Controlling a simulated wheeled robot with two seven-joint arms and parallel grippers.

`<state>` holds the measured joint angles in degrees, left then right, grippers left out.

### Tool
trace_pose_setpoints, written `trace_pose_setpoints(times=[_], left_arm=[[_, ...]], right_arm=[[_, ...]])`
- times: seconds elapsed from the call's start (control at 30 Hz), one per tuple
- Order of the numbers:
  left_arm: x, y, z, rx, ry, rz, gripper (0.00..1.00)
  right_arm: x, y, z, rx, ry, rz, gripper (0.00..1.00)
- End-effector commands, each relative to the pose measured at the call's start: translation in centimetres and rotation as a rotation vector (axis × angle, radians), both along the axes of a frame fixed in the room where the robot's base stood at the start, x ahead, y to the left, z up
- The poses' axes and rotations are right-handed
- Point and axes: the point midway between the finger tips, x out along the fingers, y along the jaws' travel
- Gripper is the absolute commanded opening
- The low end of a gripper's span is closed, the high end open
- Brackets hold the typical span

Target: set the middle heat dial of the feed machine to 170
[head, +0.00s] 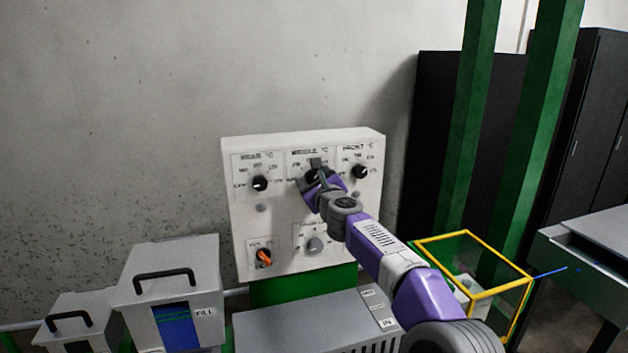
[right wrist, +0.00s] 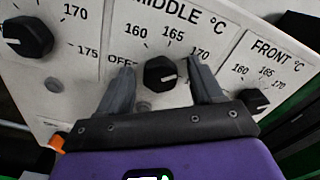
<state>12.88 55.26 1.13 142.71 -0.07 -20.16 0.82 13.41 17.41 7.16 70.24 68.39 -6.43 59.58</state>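The middle heat dial (right wrist: 160,72) is a black round knob under the label MIDDLE °C on the white control panel (head: 236,215). In the right wrist view, marks OFF, 160, 165 and 170 show around it, and its short white mark points to the right. A mark past 170 is hidden by a finger. My right gripper (right wrist: 160,66) has its two grey fingers apart, one on each side of the dial, with gaps visible between fingers and knob. In the head view the gripper covers part of this dial (head: 311,176). My left gripper is not in view.
The rear dial (head: 260,183) and front dial (head: 359,171) flank the middle one closely. Below are an orange switch (head: 264,257) and a grey knob (head: 315,245). Lidded bins (head: 205,262) stand left, a yellow-framed box (head: 470,240) right.

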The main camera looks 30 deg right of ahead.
Motion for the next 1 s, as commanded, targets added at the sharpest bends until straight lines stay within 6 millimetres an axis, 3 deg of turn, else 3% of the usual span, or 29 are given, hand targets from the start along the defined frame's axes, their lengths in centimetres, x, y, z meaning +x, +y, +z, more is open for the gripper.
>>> trace_pose_setpoints(times=[0.27, 0.7, 1.0], left_arm=[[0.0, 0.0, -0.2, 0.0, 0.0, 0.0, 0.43], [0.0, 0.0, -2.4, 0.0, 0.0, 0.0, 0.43], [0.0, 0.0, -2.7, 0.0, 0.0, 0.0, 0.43]], right_arm=[[-0.3, 0.1, 0.0, 0.0, -0.001, 0.0, 0.66], [-5.9, 1.4, -0.1, 0.0, -0.001, 0.0, 0.66], [-7.4, 1.8, 0.0, 0.0, 0.0, 0.0, 0.66]])
